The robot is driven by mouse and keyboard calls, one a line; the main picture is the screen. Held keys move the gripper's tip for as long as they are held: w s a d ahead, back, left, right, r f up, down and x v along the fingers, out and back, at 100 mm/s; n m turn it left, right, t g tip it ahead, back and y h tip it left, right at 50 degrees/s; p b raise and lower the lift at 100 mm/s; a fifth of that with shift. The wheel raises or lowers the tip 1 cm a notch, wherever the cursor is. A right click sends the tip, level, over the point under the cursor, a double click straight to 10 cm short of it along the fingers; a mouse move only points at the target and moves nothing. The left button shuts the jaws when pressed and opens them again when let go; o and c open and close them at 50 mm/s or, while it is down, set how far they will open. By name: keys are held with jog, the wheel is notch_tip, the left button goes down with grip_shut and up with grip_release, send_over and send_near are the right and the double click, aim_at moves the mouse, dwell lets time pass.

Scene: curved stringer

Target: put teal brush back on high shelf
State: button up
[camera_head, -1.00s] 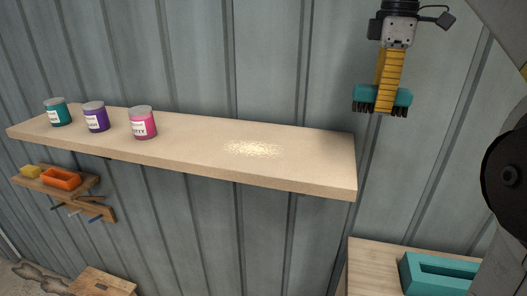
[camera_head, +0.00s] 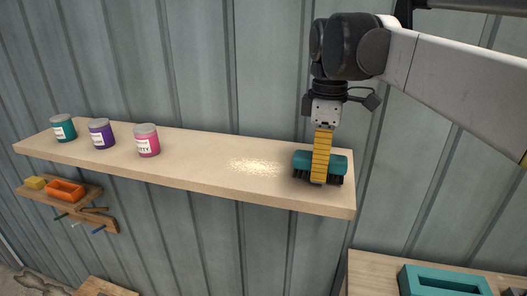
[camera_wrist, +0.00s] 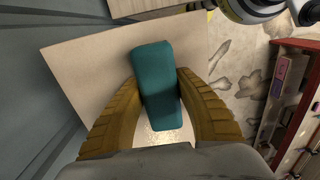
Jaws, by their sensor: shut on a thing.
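The teal brush (camera_head: 337,163), a block with dark bristles, is at the right end of the high shelf (camera_head: 200,177). My gripper (camera_head: 321,176), with yellow fingers, is shut on the brush from above. The bristles are at or just above the shelf top; I cannot tell if they touch. In the wrist view the brush (camera_wrist: 157,85) lies between the two fingers (camera_wrist: 158,105), with the pale shelf (camera_wrist: 88,70) behind it.
Teal, purple and pink cans (camera_head: 146,141) stand on the shelf's left part. A pale speckled patch (camera_head: 254,167) lies just left of the brush. A small lower rack (camera_head: 70,200) and a table with a teal tray (camera_head: 445,282) are below. The shelf's middle is mostly clear.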

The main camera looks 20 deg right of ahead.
jog(key=shift+f, duration=0.5)
jog(key=shift+f, duration=0.1)
jog(key=o, duration=1.1)
jog(key=shift+c, duration=0.2)
notch_tip(320, 180, up, 12)
jog(key=shift+r+b, duration=0.1)
jog(key=shift+b, duration=1)
